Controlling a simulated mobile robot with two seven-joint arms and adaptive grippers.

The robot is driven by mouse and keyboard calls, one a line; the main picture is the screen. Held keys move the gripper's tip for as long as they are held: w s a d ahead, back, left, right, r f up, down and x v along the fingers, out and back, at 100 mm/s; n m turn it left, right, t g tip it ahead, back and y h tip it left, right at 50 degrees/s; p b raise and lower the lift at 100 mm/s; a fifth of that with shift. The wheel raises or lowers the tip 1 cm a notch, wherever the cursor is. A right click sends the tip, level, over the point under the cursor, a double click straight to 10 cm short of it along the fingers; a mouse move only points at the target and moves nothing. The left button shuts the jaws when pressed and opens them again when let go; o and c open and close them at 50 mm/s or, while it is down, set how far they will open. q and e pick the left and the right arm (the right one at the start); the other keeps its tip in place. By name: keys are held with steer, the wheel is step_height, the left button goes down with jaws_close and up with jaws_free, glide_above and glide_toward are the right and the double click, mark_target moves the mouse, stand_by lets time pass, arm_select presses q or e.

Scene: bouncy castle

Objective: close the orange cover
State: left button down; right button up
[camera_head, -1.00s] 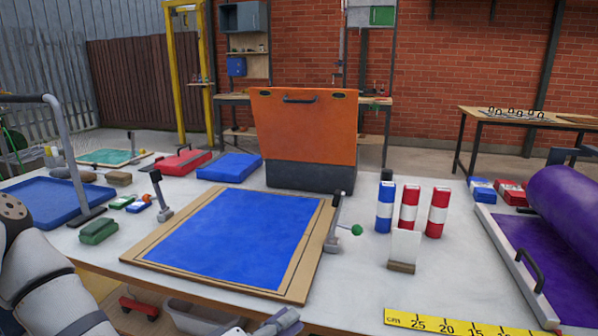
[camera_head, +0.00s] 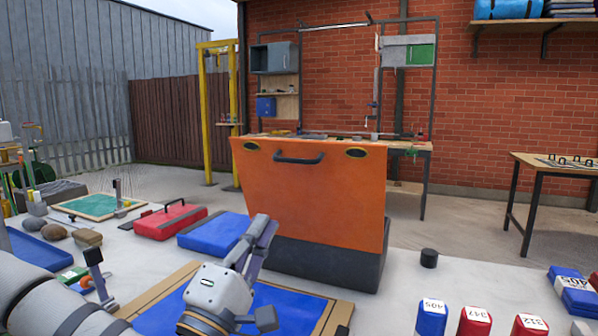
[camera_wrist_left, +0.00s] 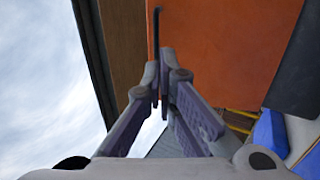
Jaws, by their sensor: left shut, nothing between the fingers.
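The orange cover (camera_head: 312,195) stands upright and open behind a dark grey box base (camera_head: 315,262) on the table, with a dark handle (camera_head: 298,158) near its top edge. My left gripper (camera_head: 262,232) is in front of the cover's lower left part in the head view, fingers pointing up, shut and empty. In the left wrist view its fingertips (camera_wrist_left: 163,62) are together, with the orange cover (camera_wrist_left: 230,45) behind and to the right of them. I cannot tell whether they touch the cover. My right gripper is not in view.
A blue panel in a wooden frame (camera_head: 318,308) lies below my left gripper. A blue case (camera_head: 214,233) and a red case (camera_head: 170,222) lie left of the cover. A black cylinder (camera_head: 429,258) and several labelled blocks stand to the right.

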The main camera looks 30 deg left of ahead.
arm_select(q)
steer(key=x, duration=1.2)
steer(key=shift+w+r+b, duration=0.15)
steer(key=shift+r+b, duration=0.1)
steer(key=shift+b, duration=0.05)
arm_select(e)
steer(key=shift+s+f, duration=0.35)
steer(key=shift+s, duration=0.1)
arm_select(q)
steer(key=shift+r, duration=0.1)
